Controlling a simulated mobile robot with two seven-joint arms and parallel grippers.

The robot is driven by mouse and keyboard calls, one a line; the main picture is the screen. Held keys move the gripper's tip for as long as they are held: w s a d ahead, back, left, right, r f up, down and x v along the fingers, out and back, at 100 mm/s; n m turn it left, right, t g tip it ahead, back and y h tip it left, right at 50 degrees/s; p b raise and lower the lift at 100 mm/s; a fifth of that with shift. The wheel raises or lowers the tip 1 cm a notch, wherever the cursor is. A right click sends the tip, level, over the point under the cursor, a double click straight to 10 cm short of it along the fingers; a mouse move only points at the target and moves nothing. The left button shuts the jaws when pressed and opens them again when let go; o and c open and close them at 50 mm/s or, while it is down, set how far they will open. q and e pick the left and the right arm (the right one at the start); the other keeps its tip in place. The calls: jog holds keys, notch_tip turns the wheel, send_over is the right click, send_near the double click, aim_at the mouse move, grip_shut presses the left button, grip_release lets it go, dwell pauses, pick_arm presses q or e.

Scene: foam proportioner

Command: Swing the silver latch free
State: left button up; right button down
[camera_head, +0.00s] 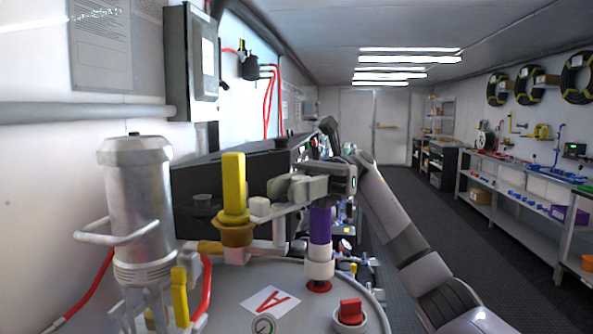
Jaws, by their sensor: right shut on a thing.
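The silver latch (287,209) appears to be the pale grey bar across the top of the rounded grey vessel (228,291). It runs between a yellow upright handle (234,188) on the left and a purple-banded post (320,226) on the right. My right gripper (283,190) comes in from the right, its jaws lying at the bar. It is shut on the latch, though the jaws hide the exact contact. My left gripper is not in view.
A silver cylinder (140,205) with a looped handle stands at the left. A red knob (350,311) and a yellow lever (180,296) are on the vessel. A dark cabinet (183,183) is behind. The aisle floor (425,210) to the right is clear, beside a long bench (515,215).

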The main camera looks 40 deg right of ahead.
jog(key=shift+w+r+n+g, duration=0.1)
jog(key=shift+w+n+g, duration=0.1)
jog(key=shift+n+g, duration=0.55)
jog(key=shift+g+h+p, duration=0.3)
jog(key=shift+g, duration=0.15)
jog(key=c, duration=0.9)
grip_release()
jog(key=shift+t, duration=0.3)
